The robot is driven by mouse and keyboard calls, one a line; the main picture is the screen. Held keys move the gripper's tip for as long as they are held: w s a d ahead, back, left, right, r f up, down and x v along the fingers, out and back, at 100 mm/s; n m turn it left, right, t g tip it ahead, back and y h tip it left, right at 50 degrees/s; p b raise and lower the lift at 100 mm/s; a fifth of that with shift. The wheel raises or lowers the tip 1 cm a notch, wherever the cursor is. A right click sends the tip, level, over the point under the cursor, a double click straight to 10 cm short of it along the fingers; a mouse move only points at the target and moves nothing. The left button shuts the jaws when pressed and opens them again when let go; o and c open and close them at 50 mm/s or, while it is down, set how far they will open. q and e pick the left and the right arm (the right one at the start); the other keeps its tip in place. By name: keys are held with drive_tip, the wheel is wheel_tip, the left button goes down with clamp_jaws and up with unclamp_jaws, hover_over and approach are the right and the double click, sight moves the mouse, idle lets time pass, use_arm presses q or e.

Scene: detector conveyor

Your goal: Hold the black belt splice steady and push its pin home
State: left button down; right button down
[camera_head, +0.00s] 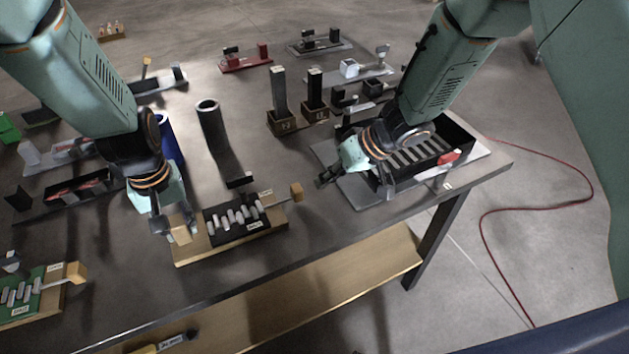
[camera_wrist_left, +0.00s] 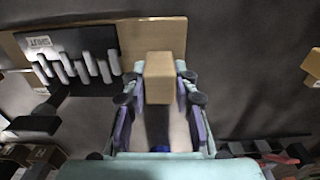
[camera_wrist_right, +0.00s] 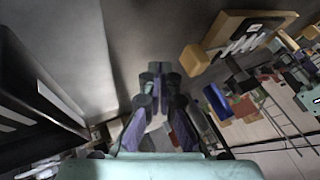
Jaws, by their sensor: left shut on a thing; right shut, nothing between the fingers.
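The black belt splice (camera_head: 233,222) with pale interleaved fingers sits on a wooden base at the table's front; it also shows in the left wrist view (camera_wrist_left: 70,72). My left gripper (camera_head: 174,218) is shut on the wooden block (camera_wrist_left: 165,72) at the base's left end. The pin's rod sticks out of the splice's right side, ending in a wooden knob (camera_head: 297,191), which shows in the right wrist view (camera_wrist_right: 193,60). How deep the pin sits inside is hidden. My right gripper (camera_head: 326,178) is shut and empty, to the right of the knob and apart from it.
A black slotted tray (camera_head: 455,131) with a red piece stands beneath and behind my right gripper. A green splice (camera_head: 28,298) with its own knob lies at front left. A dark cylinder (camera_head: 209,125) and two upright black blocks (camera_head: 279,92) stand behind. The front edge is close.

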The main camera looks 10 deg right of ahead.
sight(300, 188)
drive_tip(key=shift+s+a+r, duration=0.1)
drive_tip(key=shift+s+a, duration=0.1)
drive_tip(key=shift+a, duration=0.5)
drive_tip(key=shift+s+a, duration=0.2)
drive_tip(key=shift+a, duration=0.5)
drive_tip(key=a, duration=0.2)
drive_tip(key=s+a, duration=0.1)
drive_tip(key=a, duration=0.3)
drive_tip(key=shift+s+a, duration=0.2)
drive_tip(key=shift+s, duration=0.15)
drive_tip(key=d, duration=0.2)
drive_tip(key=w+d, duration=0.1)
drive_tip(key=d, duration=0.1)
drive_tip(key=shift+w, duration=0.1)
use_arm(q)
drive_tip(key=shift+s, duration=0.1)
use_arm(e)
drive_tip(key=v, duration=1)
